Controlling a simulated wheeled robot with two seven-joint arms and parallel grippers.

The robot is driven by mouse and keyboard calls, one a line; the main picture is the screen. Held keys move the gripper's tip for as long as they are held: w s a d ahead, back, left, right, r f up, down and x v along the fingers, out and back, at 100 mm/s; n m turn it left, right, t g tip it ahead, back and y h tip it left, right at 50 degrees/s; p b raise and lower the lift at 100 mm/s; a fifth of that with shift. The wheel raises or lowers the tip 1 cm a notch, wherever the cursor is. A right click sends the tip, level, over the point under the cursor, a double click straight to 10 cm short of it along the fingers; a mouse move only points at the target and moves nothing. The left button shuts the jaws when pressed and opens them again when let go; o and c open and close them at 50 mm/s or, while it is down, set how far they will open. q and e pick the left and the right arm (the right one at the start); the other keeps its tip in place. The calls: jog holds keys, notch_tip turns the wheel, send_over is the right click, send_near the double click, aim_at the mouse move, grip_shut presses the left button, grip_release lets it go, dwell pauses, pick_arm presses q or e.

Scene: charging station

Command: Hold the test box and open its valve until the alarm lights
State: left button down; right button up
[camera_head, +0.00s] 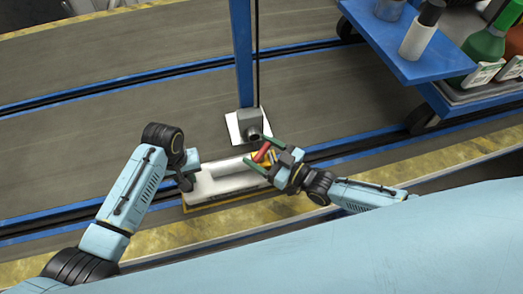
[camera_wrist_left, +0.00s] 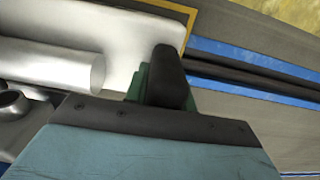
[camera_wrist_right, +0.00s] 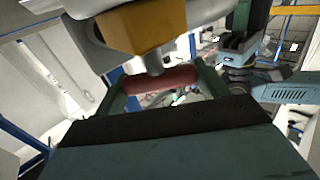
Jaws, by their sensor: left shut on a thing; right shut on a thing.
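In the left wrist view a finger (camera_wrist_left: 168,78) overlaps the white box (camera_wrist_left: 125,22); the other contact is mostly hidden. The valve has a yellow body (camera_wrist_right: 147,28) and a red handle (camera_wrist_right: 160,80). My right gripper (camera_head: 262,152) is shut on the red handle at the box's right end, one finger on each side. I cannot make out a lit alarm.
A blue post (camera_head: 243,55) on a white base plate rises just behind the box. A blue cart (camera_head: 400,65) with bottles stands at the back right. Blue-edged floor channels run across. The grey floor at left is clear.

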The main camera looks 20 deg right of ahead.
jog(key=n+g+y, duration=0.4)
jog(key=g, duration=0.1)
jog(key=shift+w+n, duration=0.15)
jog(key=shift+n, duration=0.15)
jog(key=shift+n+g+y, duration=0.9)
jog(key=shift+n+g, duration=0.6)
jog(key=shift+g, duration=1.2)
jog(key=o, duration=1)
jog(key=d, duration=0.4)
jog(key=s+d, duration=0.1)
jog(key=d, duration=0.3)
jog(key=s+d, duration=0.1)
jog(key=d, duration=0.2)
jog(key=shift+s+d, duration=0.2)
jog(key=shift+d, duration=0.2)
